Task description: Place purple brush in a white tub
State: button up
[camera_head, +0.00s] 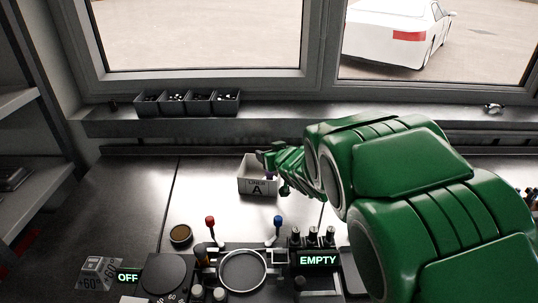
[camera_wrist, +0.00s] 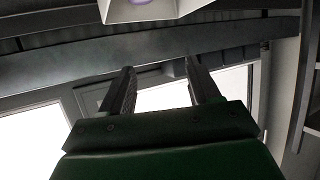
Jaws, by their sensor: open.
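A white tub (camera_head: 258,188) labelled "LINER A" stands on the metal bench near the middle of the head view. My gripper (camera_head: 266,158) is at the tub's upper right rim, with the green arm reaching in from the right. In the wrist view my gripper (camera_wrist: 162,78) has its two fingers apart with nothing between them. The white tub (camera_wrist: 118,12) shows at the top edge there, cut off by the frame. A small purple patch (camera_wrist: 146,2) shows inside the tub; too little is visible to confirm it is the purple brush.
A control panel (camera_head: 243,270) with red and blue knobbed levers and an "EMPTY" display (camera_head: 317,260) stands in front. A round brown-topped container (camera_head: 181,236) sits left of it. Dark bins (camera_head: 188,102) line the sill. The bench left of the tub is clear.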

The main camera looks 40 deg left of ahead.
jog(key=v, duration=1)
jog(key=shift+s+d, duration=0.2)
jog(key=shift+d, duration=0.15)
jog(key=shift+d+r, duration=0.1)
